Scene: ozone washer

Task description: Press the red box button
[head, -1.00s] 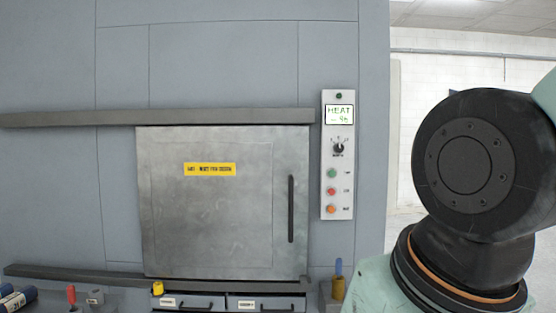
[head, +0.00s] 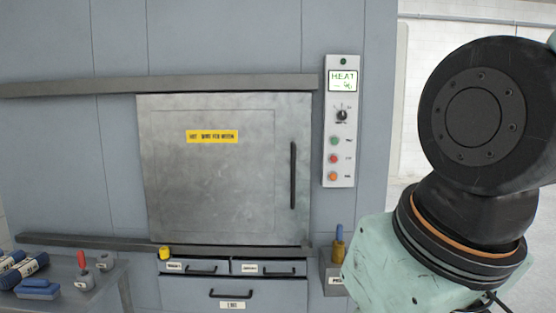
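A narrow white control panel (head: 340,120) is mounted on the grey wall to the right of the closed metal door. On it a red button (head: 333,159) sits between a green button (head: 334,140) above and an orange button (head: 332,176) below. Higher up are a black dial (head: 341,115) and a lit display (head: 342,81) whose top line reads HEAT. My arm's links fill the right side of the head view, apart from the panel in the picture. My gripper is not in view.
The metal door (head: 215,205) has a yellow label and a dark vertical handle (head: 293,190). Drawers (head: 250,293) are below it. A side table (head: 88,293) at lower left holds blue rolls and small items. A holder with a blue-handled tool (head: 338,250) is below the panel.

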